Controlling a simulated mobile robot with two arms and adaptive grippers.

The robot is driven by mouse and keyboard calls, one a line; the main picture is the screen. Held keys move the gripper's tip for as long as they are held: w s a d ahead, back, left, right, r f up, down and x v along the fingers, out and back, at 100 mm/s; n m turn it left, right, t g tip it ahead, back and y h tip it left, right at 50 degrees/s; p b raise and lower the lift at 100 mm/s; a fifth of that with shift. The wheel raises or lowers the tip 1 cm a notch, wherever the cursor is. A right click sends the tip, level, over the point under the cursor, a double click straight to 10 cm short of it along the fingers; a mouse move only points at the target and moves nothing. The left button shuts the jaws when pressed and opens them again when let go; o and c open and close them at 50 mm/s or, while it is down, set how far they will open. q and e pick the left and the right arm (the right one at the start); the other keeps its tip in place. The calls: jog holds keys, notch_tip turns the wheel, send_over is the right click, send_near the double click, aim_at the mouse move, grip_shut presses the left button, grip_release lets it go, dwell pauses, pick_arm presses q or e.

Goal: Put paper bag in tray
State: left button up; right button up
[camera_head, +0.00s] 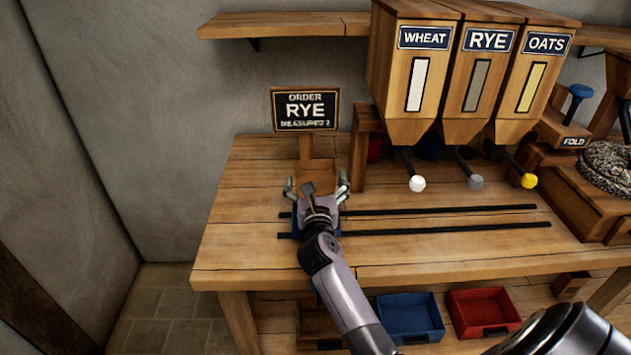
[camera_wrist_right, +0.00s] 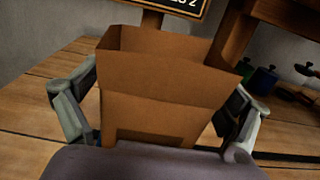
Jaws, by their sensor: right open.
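The brown paper bag (camera_head: 318,170) stands upright with its mouth open on the bench, in front of the order sign. In the right wrist view the bag (camera_wrist_right: 160,82) fills the middle. My right gripper (camera_head: 317,186) is open, with one finger on each side of the bag. In the wrist view my right gripper (camera_wrist_right: 155,112) has its fingers spread around the bag; I cannot tell whether they touch it. Below the bench are a blue tray (camera_head: 408,316), a red tray (camera_head: 484,312) and a brown tray (camera_head: 318,326), partly hidden by my arm. My left gripper is not in view.
The order sign (camera_head: 305,110) reads RYE. Wheat (camera_head: 398,75), rye (camera_head: 472,80) and oats (camera_head: 525,85) hoppers with knobbed levers hang at right. Two dark rails (camera_head: 440,209) cross the bench (camera_head: 250,190). A blue piece (camera_head: 298,228) shows under my gripper. A FOLD station (camera_head: 573,142) stands far right.

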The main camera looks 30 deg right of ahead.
jog(key=shift+r, duration=0.2)
jog(key=shift+s+a+f, duration=0.15)
jog(key=shift+s, duration=0.05)
jog(key=b+v, duration=0.2)
jog(key=v, duration=0.9)
jog(key=shift+s, duration=0.3)
